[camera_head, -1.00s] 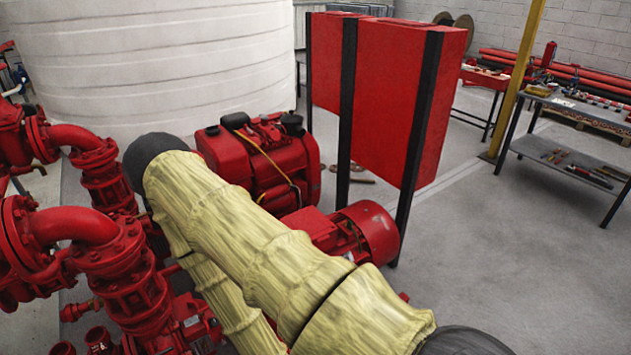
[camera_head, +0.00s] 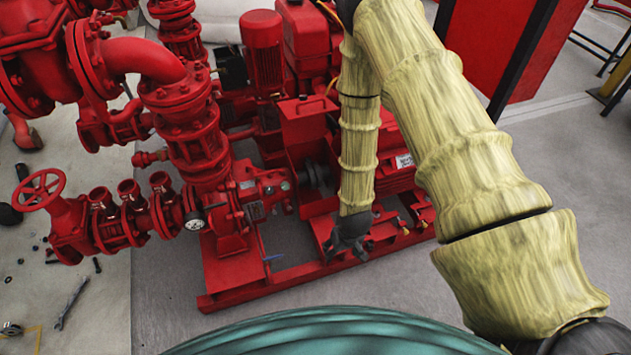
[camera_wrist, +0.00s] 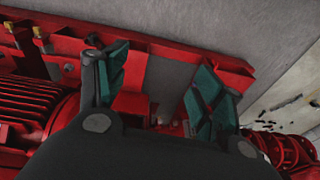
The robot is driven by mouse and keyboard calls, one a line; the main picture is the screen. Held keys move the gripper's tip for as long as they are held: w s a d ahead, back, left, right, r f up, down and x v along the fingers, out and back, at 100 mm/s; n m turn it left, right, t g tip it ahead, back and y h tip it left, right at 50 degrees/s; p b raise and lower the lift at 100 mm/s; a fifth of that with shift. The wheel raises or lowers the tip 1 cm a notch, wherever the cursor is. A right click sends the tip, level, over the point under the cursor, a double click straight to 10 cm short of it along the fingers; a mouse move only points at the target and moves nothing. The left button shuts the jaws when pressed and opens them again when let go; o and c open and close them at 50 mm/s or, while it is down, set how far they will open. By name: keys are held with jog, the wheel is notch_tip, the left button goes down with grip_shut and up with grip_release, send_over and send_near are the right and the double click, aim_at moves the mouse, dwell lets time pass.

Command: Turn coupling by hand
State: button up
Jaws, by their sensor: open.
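The dark grey coupling (camera_head: 316,177) shows in the head view between the red pump (camera_head: 255,200) and the red motor (camera_head: 390,165). My sleeved forearm hides part of the shaft line beside it. My gripper (camera_head: 348,250) hangs at the end of the forearm, to the right of and nearer than the coupling, over the front of the red base frame. In the wrist view my gripper (camera_wrist: 165,75) is open with nothing between its green-padded fingers. The finned motor (camera_wrist: 35,100) is at the left there. I cannot make out the coupling in the wrist view.
A red box-like cover (camera_head: 306,120) stands just behind the coupling. Red pipes and a handwheel (camera_head: 40,190) fill the left. The base frame's rail (camera_head: 290,275) runs along the front. A spanner (camera_head: 70,303) lies on the floor, and bare floor (camera_head: 165,310) is in front.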

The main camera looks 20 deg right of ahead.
jog(key=w+d+f+t+b, duration=0.15)
jog(key=w+b, duration=0.35)
jog(key=w, duration=0.5)
jog(key=w+f+b, duration=0.3)
jog(key=w+b, duration=0.1)
jog(key=w, duration=0.6)
jog(key=t+b, duration=0.1)
jog(key=b, duration=0.8)
send_near(315, 171)
jog(key=shift+n, duration=0.3)
jog(key=b+x, duration=0.2)
jog(key=x, duration=0.8)
jog(key=shift+w+a+f, duration=0.1)
jog(key=shift+c, duration=0.4)
jog(key=c, duration=0.9)
